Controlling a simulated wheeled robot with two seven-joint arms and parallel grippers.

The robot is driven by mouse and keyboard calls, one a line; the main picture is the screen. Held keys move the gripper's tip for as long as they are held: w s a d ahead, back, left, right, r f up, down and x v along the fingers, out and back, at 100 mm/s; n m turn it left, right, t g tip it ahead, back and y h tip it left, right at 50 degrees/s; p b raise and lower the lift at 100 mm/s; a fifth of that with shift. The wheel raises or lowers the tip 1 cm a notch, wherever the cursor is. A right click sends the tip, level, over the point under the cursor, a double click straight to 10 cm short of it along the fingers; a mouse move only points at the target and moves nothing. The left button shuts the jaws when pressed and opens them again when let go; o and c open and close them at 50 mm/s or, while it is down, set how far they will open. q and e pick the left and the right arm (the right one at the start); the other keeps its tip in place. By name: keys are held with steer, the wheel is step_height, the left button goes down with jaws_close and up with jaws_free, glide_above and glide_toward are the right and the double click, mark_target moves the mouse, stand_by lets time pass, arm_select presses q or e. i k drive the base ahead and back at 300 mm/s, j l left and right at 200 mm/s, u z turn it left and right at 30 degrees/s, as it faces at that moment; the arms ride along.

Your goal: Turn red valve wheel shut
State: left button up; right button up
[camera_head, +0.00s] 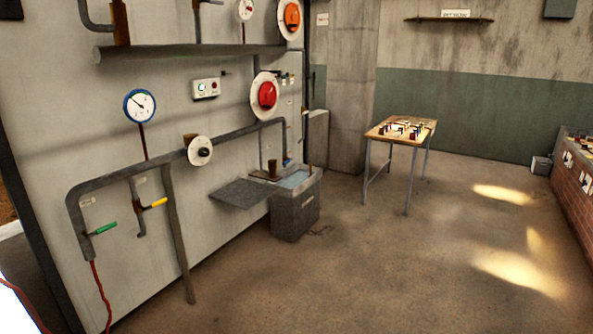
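A round red wheel (267,95) sits on a white disc on the left wall, above the bend of a grey pipe. It looks like the red valve wheel, and its exact turn position cannot be told from here. A similar orange wheel (291,17) on a white disc is higher up the same wall. Neither of my grippers is in view, and nothing touches the red wheel.
A grey pipe (110,178) with a black-knobbed valve (200,151) runs along the wall, with a green handle (104,228) and yellow handle (155,203). A dark tank (295,215) and flat shelf (237,193) jut out below. A wooden table (382,136) stands behind open floor.

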mark_target(267, 93)
steer(key=i, duration=3.8)
